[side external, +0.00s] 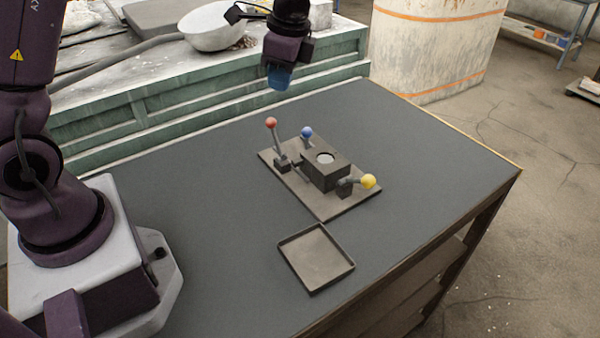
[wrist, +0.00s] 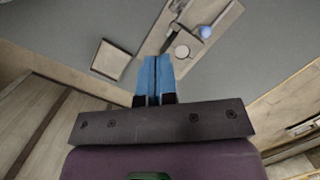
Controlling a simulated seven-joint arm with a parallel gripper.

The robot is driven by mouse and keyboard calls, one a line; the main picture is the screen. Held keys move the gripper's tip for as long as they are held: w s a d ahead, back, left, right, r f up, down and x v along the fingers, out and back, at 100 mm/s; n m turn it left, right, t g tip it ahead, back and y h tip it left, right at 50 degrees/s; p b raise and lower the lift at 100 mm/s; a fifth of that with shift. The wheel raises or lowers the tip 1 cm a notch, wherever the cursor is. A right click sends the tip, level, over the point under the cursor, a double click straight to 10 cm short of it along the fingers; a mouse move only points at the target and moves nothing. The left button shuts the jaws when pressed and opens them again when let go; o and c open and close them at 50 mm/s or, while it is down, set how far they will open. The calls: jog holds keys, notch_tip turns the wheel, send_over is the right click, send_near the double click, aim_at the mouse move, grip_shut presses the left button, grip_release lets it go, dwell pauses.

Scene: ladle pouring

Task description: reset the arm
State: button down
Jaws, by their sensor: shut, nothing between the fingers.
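My gripper (side external: 280,80) hangs high above the far part of the table, clear of everything. Its blue fingers (wrist: 156,78) are shut together with nothing between them. Below it on the table is a flat board (side external: 333,205) carrying a dark block (side external: 325,175) with a pale round spot on top. Around the block are a near-upright lever with a red ball (side external: 271,122), a blue ball (side external: 307,132) behind, and a yellow ball (side external: 368,181) on a low-leaning lever. In the wrist view, the board (wrist: 215,22) is partly cut off and a blue ball (wrist: 206,32) shows.
A shallow square tray (side external: 316,258) lies empty in front of the board; it also shows in the wrist view (wrist: 115,60). The dark tabletop (side external: 210,230) is otherwise clear. A green-sided bench (side external: 200,105) with a pale bowl (side external: 212,35) stands behind. A barrel (side external: 435,50) stands back right.

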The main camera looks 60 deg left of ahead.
jog(key=s+d+r+n+t+h, duration=0.1)
jog(key=s+d+r+n+t, duration=0.1)
jog(key=s, duration=0.7)
jog(key=s+d+r+n+t+h, duration=0.1)
jog(key=s+d+r+n+t, duration=0.2)
jog(key=s+r+n, duration=0.4)
jog(key=s+r+t, duration=0.1)
jog(key=s, duration=0.2)
jog(key=shift+s+r+t, duration=0.15)
jog(key=shift+s+t, duration=0.15)
